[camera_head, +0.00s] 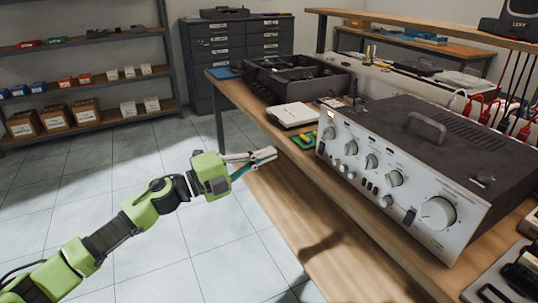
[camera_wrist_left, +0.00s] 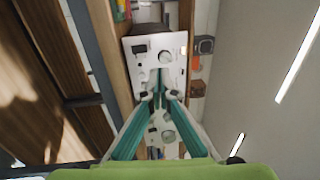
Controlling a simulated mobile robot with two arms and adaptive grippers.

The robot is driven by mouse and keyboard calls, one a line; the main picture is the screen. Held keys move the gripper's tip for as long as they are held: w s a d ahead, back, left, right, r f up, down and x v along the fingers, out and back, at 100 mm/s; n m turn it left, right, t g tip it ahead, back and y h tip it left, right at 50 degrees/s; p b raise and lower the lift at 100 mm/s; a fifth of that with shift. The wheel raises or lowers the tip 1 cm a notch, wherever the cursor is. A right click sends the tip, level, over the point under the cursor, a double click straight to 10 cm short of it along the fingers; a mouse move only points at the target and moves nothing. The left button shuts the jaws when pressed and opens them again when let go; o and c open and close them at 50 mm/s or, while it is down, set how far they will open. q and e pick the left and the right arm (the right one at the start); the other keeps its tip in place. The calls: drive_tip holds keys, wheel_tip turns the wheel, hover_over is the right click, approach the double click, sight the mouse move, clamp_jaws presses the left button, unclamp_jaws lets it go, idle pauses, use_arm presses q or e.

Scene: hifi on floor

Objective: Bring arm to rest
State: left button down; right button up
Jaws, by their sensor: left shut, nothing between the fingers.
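My left arm comes in from the left in the head view, green with black joints. Its gripper (camera_head: 262,158) is held out beside the wooden workbench (camera_head: 362,222), close to its left edge. The gripper is shut and empty. In the left wrist view the two teal fingers (camera_wrist_left: 158,98) meet at their tips, with nothing between them. Behind the tips, a light panel with knobs shows in that view. My right gripper is not in either view.
A hifi amplifier (camera_head: 372,172) with a silver front and black top stands on the bench. A black divided tray (camera_head: 290,80) and a white box (camera_head: 292,114) lie behind it. Shelves with boxes (camera_head: 78,107) and a dark drawer cabinet (camera_head: 238,45) stand farther back. Tiled floor at left is clear.

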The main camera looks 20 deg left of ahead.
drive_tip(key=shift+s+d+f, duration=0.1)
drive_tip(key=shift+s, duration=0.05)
